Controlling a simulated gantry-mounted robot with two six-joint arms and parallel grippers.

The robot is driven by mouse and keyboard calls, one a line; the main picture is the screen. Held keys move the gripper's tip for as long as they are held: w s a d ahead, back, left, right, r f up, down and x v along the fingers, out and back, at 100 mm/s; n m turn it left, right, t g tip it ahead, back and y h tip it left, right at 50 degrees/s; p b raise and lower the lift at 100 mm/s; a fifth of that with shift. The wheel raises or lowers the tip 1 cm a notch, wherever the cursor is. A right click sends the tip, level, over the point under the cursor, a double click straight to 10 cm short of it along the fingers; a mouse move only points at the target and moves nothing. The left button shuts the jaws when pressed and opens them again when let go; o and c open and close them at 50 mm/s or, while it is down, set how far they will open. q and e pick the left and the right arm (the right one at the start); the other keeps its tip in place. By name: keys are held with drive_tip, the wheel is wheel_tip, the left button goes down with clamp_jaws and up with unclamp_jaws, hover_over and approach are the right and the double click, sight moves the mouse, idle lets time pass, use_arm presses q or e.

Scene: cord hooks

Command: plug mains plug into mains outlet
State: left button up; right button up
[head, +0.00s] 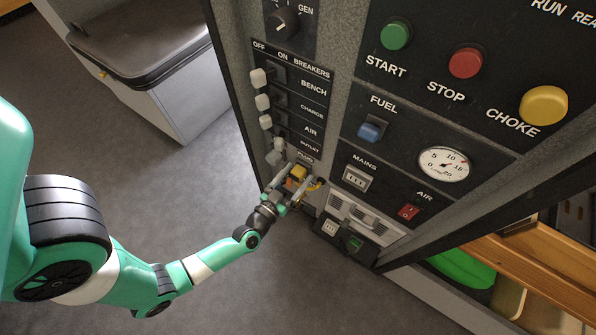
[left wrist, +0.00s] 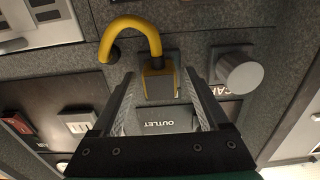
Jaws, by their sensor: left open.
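The yellow mains plug (head: 298,172) sits at the panel under the breaker column in the head view. In the left wrist view the plug (left wrist: 158,80) shows as a yellow body with a dark end, its yellow cord curving over to a hole in the panel. My left gripper (head: 292,186) is open, with a finger on either side of the plug, the gap to each finger still visible in the wrist view. The mains outlet (head: 357,178) is a pale slotted socket under the MAINS label, right of the plug. It also shows in the left wrist view (left wrist: 78,123). Nothing is plugged into it.
A column of pale breaker levers (head: 262,102) stands just above the plug; one lever (left wrist: 240,72) is close to my gripper. A red switch (head: 408,212) and a round gauge (head: 443,163) lie right of the outlet. A vented unit (head: 365,218) sits below. Floor at left is clear.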

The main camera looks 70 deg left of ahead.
sight(295, 178)
use_arm(q)
clamp_jaws()
idle(0.3)
drive_tip(key=shift+s+d+r, duration=0.1)
drive_tip(key=shift+s+d+p, duration=0.25)
drive_tip(key=shift+s+p, duration=0.05)
drive_tip(key=shift+s, duration=0.15)
drive_tip(key=shift+p+v, duration=1.1)
drive_tip(key=shift+v, duration=1.25)
drive_tip(key=shift+d, duration=0.15)
